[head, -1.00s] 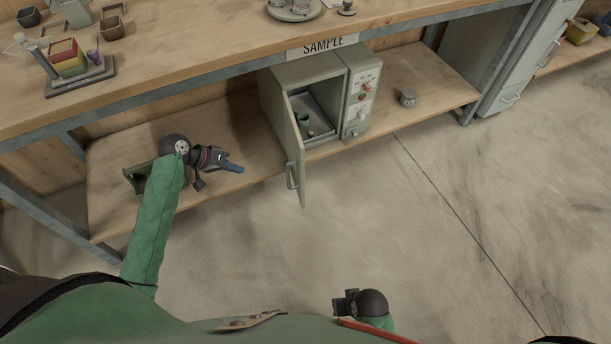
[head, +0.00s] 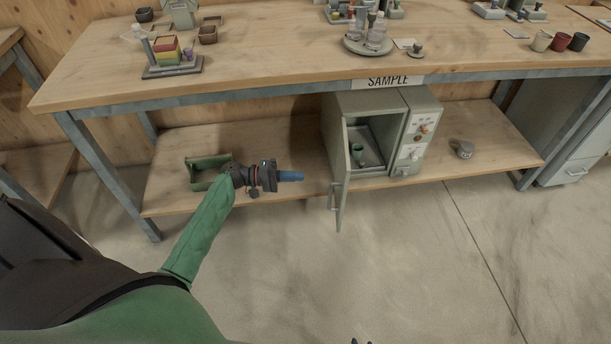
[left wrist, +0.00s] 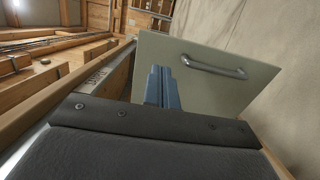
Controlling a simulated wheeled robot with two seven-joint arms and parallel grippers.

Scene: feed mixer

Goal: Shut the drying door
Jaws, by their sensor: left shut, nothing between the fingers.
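The drying door (head: 341,190) is the grey-green hinged panel of the small oven (head: 384,107) on the lower shelf. It stands open, swung out toward me past the shelf edge, with a bar handle (head: 332,196) on its outer face. A green cup (head: 357,151) stands inside the oven. My left gripper (head: 300,176) is shut and empty, left of the door, its blue fingers pointing at it with a gap. In the left wrist view the closed fingers (left wrist: 163,88) overlap the door's outer face (left wrist: 205,88) and the handle (left wrist: 214,67) lies to their right.
A green open holder (head: 197,178) sits on the lower shelf (head: 275,138) behind my left wrist. A small grey pot (head: 464,150) stands right of the oven. The benchtop edge (head: 250,96) runs above my arm. The floor before the door is clear.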

